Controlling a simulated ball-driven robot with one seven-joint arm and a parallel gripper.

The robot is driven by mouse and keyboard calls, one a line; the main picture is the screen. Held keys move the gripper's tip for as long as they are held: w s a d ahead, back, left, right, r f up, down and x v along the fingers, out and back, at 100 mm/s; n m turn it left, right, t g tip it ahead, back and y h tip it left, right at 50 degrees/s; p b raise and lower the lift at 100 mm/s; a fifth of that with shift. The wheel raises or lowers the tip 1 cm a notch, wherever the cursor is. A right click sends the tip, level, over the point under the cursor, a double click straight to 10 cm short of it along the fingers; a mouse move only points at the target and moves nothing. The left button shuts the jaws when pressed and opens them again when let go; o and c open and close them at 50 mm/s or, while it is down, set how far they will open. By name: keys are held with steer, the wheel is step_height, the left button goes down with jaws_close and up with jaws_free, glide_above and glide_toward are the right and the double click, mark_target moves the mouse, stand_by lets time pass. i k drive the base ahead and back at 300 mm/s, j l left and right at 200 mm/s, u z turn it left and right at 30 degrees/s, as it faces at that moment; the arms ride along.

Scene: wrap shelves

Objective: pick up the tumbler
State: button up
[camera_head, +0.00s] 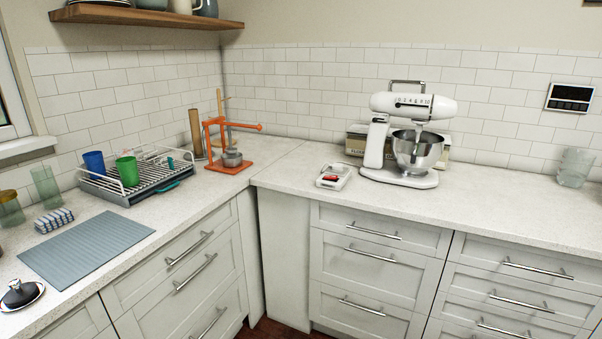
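Several cups could be the tumbler, and I cannot tell which one is meant. A blue cup (94,163) and a green cup (127,171) stand in the wire dish rack (150,180) on the left counter. A pale green see-through glass (46,186) stands upright left of the rack. A clear glass (575,168) stands on the right counter near the tiled wall. My gripper is not in view.
A grey ribbed mat (85,246), a folded striped cloth (54,220) and a black-lidded dish (21,294) lie on the left counter. An orange press (229,145) stands in the corner. A white stand mixer (402,140) stands right of centre. The counter between mixer and clear glass is free.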

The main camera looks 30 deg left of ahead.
mark_target(93, 161)
steer(key=i+u, duration=0.1)
steer(key=i, duration=0.75)
steer(key=i+l, duration=0.15)
steer(key=i, duration=0.7)
steer(key=i+u, duration=0.15)
steer(key=u, duration=4.25)
steer(key=z, duration=0.5)
steer(key=l+z, duration=0.25)
steer(key=z, duration=0.25)
steer(key=l+z, duration=0.25)
steer(key=z, duration=0.25)
steer(key=l+z, duration=0.25)
steer(key=z, duration=0.25)
steer(key=l, duration=0.2)
